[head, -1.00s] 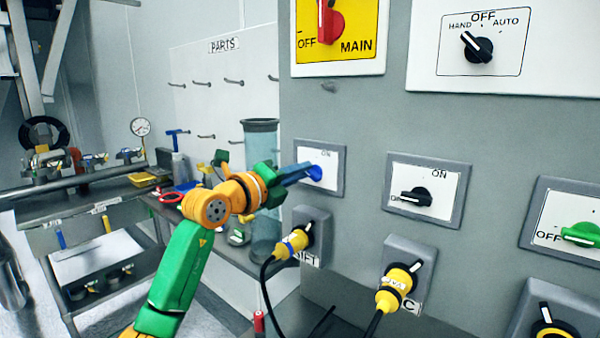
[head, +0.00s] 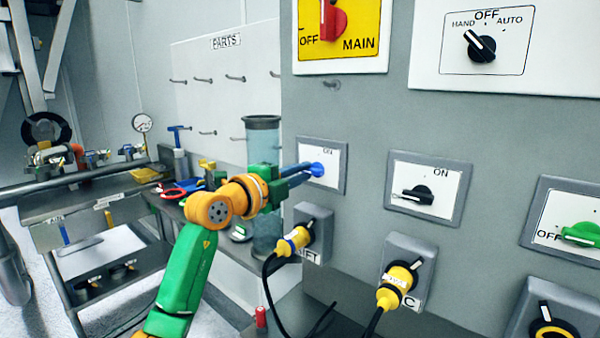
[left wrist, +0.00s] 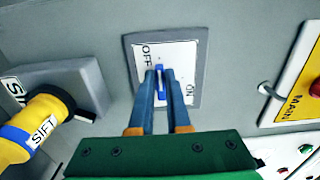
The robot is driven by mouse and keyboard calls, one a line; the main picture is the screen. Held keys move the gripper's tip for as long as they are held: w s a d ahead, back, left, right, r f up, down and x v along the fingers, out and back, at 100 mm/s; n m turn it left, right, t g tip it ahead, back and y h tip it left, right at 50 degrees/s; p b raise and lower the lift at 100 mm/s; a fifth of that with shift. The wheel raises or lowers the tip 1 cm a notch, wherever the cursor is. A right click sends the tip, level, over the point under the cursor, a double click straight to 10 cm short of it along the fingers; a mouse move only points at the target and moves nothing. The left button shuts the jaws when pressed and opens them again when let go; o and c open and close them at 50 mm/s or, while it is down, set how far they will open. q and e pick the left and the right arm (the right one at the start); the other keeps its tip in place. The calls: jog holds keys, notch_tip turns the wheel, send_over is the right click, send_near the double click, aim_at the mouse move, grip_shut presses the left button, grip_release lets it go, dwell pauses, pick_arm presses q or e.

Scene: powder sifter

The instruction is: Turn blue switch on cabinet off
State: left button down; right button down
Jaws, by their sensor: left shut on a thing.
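The blue switch (head: 318,169) is on a white plate with a grey frame on the grey cabinet (head: 360,110). My left gripper (head: 310,170) reaches it from the left, with its blue fingers against the plate. In the left wrist view the blue switch (left wrist: 160,82) sits between the two fingertips (left wrist: 161,75), and the gripper is shut on it. There the plate shows OFF at the left and ON at the right. The fingers hide part of the plate in both views. My right gripper is not in view.
A black switch (head: 418,195) and a green switch (head: 582,235) are to the right. A yellow SIFT plug (head: 294,241) with a black cable is just below the blue switch. The red MAIN switch (head: 333,20) is above. A clear tube (head: 263,150) stands behind my arm.

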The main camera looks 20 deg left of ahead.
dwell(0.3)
pick_arm(q)
jog(key=c, duration=0.9)
grip_release()
jog(key=b+v, duration=0.3)
jog(key=v, duration=0.4)
jog(key=shift+b, duration=0.4)
